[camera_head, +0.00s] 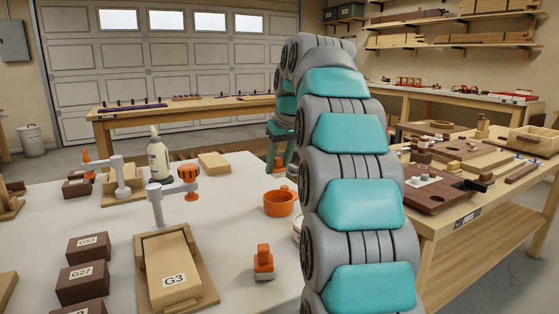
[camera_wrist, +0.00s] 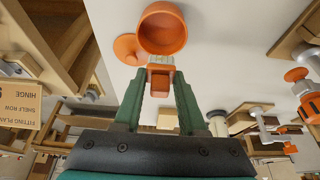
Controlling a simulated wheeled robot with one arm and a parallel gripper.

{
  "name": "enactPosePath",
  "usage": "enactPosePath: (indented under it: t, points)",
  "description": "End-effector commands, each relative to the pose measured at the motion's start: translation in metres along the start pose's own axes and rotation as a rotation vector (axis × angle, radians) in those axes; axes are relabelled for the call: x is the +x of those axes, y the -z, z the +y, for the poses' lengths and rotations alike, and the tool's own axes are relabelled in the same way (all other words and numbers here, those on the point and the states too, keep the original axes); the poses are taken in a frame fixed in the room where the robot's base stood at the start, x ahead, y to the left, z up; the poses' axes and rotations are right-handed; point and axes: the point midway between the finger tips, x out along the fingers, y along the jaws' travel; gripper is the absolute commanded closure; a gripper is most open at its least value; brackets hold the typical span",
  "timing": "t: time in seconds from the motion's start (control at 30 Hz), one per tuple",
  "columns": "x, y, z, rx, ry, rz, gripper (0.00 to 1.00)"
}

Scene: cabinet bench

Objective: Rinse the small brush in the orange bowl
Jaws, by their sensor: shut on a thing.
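The orange bowl (camera_head: 279,203) stands on the white bench top, left of my arm in the head view. In the wrist view the bowl (camera_wrist: 163,30) is at the top centre, just beyond my fingertips. My gripper (camera_wrist: 160,82), with green fingers, is shut on the small brush (camera_wrist: 160,77), which has an orange body and a paler end toward the bowl. In the head view my gripper (camera_head: 280,150) is partly hidden by my arm, beyond the bowl. I cannot tell the brush's exact height over the bench.
A round orange piece (camera_wrist: 127,48) lies beside the bowl. Another orange-handled tool (camera_head: 263,263) stands nearer on the bench.

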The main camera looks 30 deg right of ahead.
Motion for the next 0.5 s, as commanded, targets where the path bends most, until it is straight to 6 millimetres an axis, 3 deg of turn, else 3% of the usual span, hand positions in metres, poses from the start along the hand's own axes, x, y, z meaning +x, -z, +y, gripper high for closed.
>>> enactPosePath:
  t: [0.5]
  points:
    - [0.036,-0.016,0.001,0.001,-0.001,0.001,1.00]
